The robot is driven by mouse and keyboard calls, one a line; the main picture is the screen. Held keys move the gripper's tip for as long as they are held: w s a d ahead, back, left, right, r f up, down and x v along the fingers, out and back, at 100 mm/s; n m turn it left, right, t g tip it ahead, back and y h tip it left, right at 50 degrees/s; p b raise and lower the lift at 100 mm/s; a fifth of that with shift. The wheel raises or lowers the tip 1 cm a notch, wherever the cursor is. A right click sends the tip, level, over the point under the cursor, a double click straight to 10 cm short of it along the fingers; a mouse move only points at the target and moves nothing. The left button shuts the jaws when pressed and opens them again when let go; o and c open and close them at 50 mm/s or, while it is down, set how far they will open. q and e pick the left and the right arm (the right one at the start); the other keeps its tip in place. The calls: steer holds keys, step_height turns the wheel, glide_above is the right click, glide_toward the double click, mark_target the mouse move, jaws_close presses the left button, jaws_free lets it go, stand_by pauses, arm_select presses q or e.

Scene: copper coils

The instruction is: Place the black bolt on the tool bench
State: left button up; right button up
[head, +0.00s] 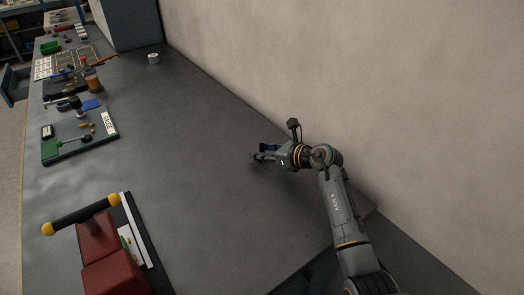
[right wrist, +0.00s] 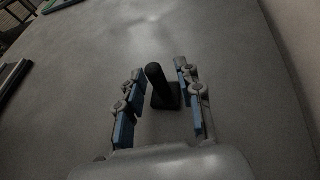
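The black bolt (right wrist: 158,85) shows in the right wrist view as a dark upright shaft with a wider part at its lower end. It stands between the two fingers of my right gripper (right wrist: 158,92). The blue-padded fingers are spread, with a visible gap on the left of the bolt and a narrower one on the right. In the head view my right gripper (head: 258,154) is low over the grey bench (head: 190,130); the bolt cannot be made out clearly there. My left gripper is not in view.
A wall (head: 330,60) runs along the bench's right side. A red device with a black handle (head: 108,262) stands at the front left. A dark tray (head: 92,140) with small tools lies at the left, and a small white roll (head: 153,58) sits at the back. The bench middle is clear.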

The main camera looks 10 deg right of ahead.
steer(key=shift+r, duration=0.3)
steer(key=v, duration=1)
steer(key=shift+s+d+f, duration=0.1)
steer(key=shift+s+d, duration=0.15)
steer(key=shift+s+d+r, duration=0.3)
steer(key=shift+s, duration=0.2)
